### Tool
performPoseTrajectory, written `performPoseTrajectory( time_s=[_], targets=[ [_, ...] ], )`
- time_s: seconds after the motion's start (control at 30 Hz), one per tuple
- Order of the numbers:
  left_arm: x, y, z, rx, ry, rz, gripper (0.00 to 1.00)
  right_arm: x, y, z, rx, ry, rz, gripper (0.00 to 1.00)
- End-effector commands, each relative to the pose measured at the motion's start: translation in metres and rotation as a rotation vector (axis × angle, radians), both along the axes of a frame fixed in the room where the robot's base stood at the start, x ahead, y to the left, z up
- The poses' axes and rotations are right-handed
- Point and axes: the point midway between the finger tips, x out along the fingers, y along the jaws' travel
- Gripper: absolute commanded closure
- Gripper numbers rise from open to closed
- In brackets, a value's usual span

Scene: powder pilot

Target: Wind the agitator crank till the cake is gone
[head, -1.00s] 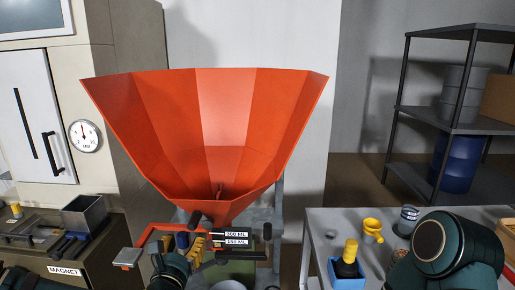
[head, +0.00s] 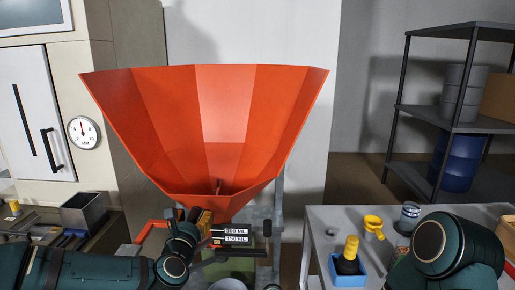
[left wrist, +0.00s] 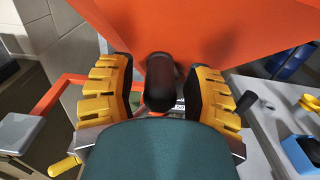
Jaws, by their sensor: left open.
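The large orange hopper (head: 210,120) stands in the middle of the head view. A thin agitator shaft (head: 218,187) shows at its bottom; I cannot make out any cake there. My left gripper (head: 201,217) is up against the front of the hopper's lower cone, hiding most of the crank in the head view. In the left wrist view its yellow fingers are open, one on each side of a dark crank grip (left wrist: 161,84). The grip lies between them with gaps showing. My right gripper is outside the head view; only my right arm shows at the lower right.
Labelled volume plates (head: 237,235) and a black handle (head: 267,230) sit right of my left gripper. A table (head: 320,225) at right carries a blue bin (head: 347,272), a yellow funnel (head: 373,225) and a can (head: 409,214). A metal bin (head: 84,212) stands at left.

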Motion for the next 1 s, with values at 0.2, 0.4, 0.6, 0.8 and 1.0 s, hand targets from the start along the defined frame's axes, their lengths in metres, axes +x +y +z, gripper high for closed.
performPoseTrajectory(
  time_s=[0.2, 0.4, 0.6, 0.8, 1.0],
  targets=[
    [0.000, 0.000, 0.000, 0.000, 0.000, 0.000, 0.82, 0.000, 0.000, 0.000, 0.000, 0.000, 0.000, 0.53],
    [0.000, 0.000, 0.000, 0.000, 0.000, 0.000, 1.00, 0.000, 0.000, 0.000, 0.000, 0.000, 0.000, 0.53],
    [0.000, 0.007, -0.010, -0.001, 0.001, 0.002, 1.00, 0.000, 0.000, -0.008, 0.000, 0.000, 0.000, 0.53],
    [0.000, 0.013, -0.018, -0.001, 0.002, -0.002, 0.56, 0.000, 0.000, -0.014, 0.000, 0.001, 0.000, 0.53],
    [0.000, 0.013, -0.017, -0.001, 0.000, -0.001, 0.50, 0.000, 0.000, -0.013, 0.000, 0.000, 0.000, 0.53]
  ],
)
